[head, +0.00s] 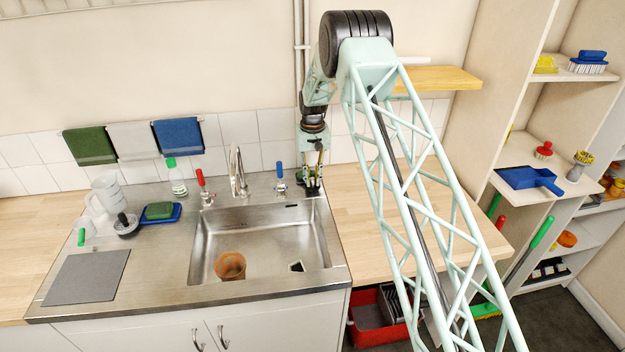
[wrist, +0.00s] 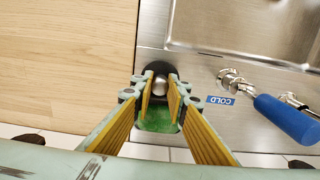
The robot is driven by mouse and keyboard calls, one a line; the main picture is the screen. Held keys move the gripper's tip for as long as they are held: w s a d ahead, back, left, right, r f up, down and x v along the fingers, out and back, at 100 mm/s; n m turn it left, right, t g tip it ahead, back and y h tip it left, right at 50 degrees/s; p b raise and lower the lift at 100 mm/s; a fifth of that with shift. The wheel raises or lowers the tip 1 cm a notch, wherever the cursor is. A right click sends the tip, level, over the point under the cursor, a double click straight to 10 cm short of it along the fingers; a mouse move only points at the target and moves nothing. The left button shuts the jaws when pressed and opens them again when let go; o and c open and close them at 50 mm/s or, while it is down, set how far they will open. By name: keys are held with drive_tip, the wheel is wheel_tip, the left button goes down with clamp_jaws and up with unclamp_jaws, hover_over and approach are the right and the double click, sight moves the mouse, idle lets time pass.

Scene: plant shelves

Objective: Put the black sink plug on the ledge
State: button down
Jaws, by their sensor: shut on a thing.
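My gripper (head: 312,188) points down at the back right corner of the steel sink unit, beside the blue-handled cold tap (head: 280,178). In the wrist view its yellow-padded fingers (wrist: 160,92) are shut on the black sink plug. The plug (wrist: 153,68) shows as a dark round edge with a shiny metal knob between the fingertips. It is over the steel ledge (wrist: 195,70) next to the basin, close to the wooden worktop. I cannot tell whether it touches the steel. In the head view the plug is hard to tell from the dark fingers.
The basin (head: 255,240) holds a terracotta pot (head: 230,266). The mixer spout (head: 238,172) and red-handled tap (head: 203,185) stand left of my gripper. A wooden wall shelf (head: 440,78) is at upper right. The worktop (head: 365,220) right of the sink is clear.

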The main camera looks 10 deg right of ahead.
sight(313, 179)
drive_tip(key=shift+f, duration=0.15)
drive_tip(key=c, duration=2.5)
unclamp_jaws()
drive_tip(key=shift+c, duration=0.2)
wheel_tip(313, 179, up, 12)
drive_tip(key=b, duration=0.1)
drive_tip(key=shift+r, duration=0.3)
